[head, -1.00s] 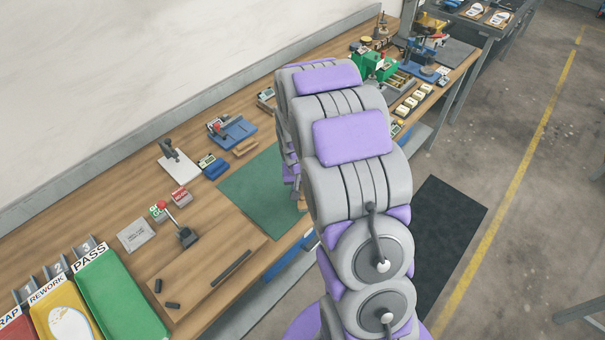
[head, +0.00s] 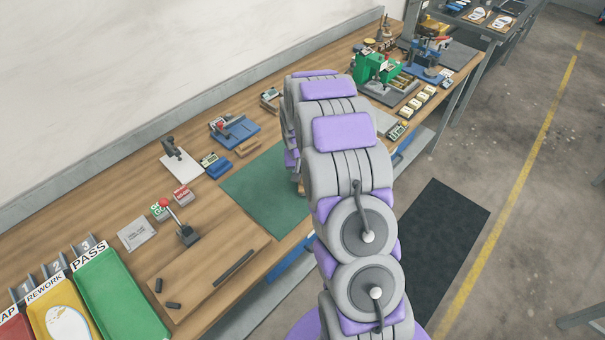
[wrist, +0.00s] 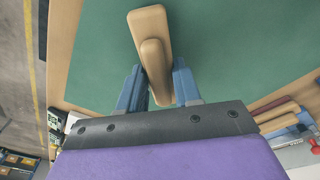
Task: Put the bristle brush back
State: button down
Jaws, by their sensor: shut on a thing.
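My gripper (wrist: 159,88) is shut on the bristle brush (wrist: 155,62) in the wrist view. The brush shows as a pale wooden piece between the two blue fingers, reaching up past their tips. It is over the green mat (wrist: 230,50). Its bristles are not visible, and I cannot tell whether it touches the mat. In the head view my arm hides the gripper and most of the brush. The green mat (head: 265,200) lies at the bench's front edge.
A small wooden block (head: 248,147) sits past the mat, beside a blue fixture (head: 238,130). A red-knobbed lever (head: 185,232) and green, yellow and red trays (head: 118,300) are at the left. A green machine (head: 375,68) stands at the far right.

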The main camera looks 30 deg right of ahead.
jog(key=shift+a, duration=0.1)
jog(key=c, duration=0.8)
grip_release()
jog(key=shift+d+f, duration=0.1)
jog(key=shift+d, duration=0.25)
jog(key=shift+a, duration=0.1)
jog(key=shift+a, duration=0.1)
notch_tip(320, 180, up, 12)
jog(key=s+p, duration=0.1)
jog(key=p, duration=0.1)
jog(key=s+a+r+n, duration=0.1)
jog(key=s+a+r, duration=0.5)
jog(key=s+r, duration=0.1)
jog(key=s+a+r+n+g, duration=0.1)
jog(key=s+a+r, duration=0.1)
jog(key=s, duration=0.8)
jog(key=s+a+r+n+g, duration=0.1)
jog(key=s+a, duration=0.4)
jog(key=s, duration=0.6)
jog(key=s+a+r+n+y, duration=0.1)
jog(key=s+a+r+n, duration=0.1)
jog(key=s, duration=0.9)
jog(key=shift+a+r+g, duration=0.2)
jog(key=shift+a+r, duration=0.15)
jog(key=shift+r, duration=0.2)
jog(key=shift+a+r+g, duration=0.2)
jog(key=shift+a+r, duration=0.1)
jog(key=shift+r, duration=0.25)
